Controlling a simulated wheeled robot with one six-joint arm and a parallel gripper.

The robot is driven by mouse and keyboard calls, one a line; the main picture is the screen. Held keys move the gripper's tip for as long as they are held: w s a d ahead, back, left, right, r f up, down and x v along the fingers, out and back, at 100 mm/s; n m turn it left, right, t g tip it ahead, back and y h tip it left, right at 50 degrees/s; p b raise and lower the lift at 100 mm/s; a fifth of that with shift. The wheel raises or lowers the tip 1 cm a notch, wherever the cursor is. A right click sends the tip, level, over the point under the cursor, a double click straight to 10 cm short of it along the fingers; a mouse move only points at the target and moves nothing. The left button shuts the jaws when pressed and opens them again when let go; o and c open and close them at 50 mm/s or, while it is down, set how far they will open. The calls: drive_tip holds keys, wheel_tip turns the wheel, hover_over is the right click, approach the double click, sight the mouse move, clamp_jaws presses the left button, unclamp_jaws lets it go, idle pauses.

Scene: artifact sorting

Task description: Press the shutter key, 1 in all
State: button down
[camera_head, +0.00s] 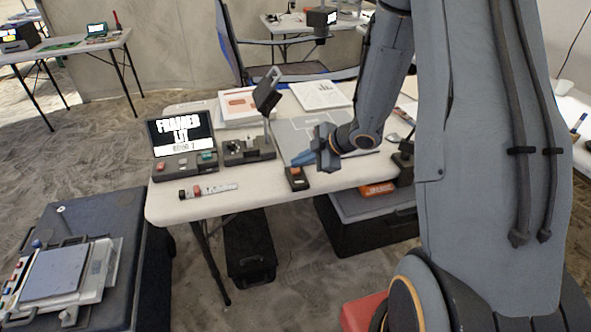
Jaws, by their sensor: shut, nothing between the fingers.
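A small black box with an orange-red button (297,174), which looks like the shutter key, sits near the front edge of the white table (260,192). My gripper (322,158) is shut and empty, above and slightly right of the key. It appears apart from the key, though the height between them is hard to judge. A screen (181,132) at the table's left reads "FRAMED" and "LIT", with a smaller line below that is hard to read. The screen's base carries small coloured buttons (207,156).
A dark stand with a tilted head (267,92) rises left of my gripper. A grey board (300,127) and papers (320,94) lie behind. A blue-topped case (55,272) stands lower left.

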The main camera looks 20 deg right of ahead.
sight(299, 171)
drive_tip(key=shift+f, duration=0.45)
idle(0.5)
drive_tip(key=shift+r, duration=0.1)
drive_tip(key=shift+r+p, duration=0.75)
drive_tip(key=shift+r, duration=0.05)
wheel_tip(299, 171, up, 5)
drive_tip(key=p, duration=0.4)
drive_tip(key=shift+f+p, duration=0.1)
drive_tip(key=shift+p, duration=0.25)
idle(0.6)
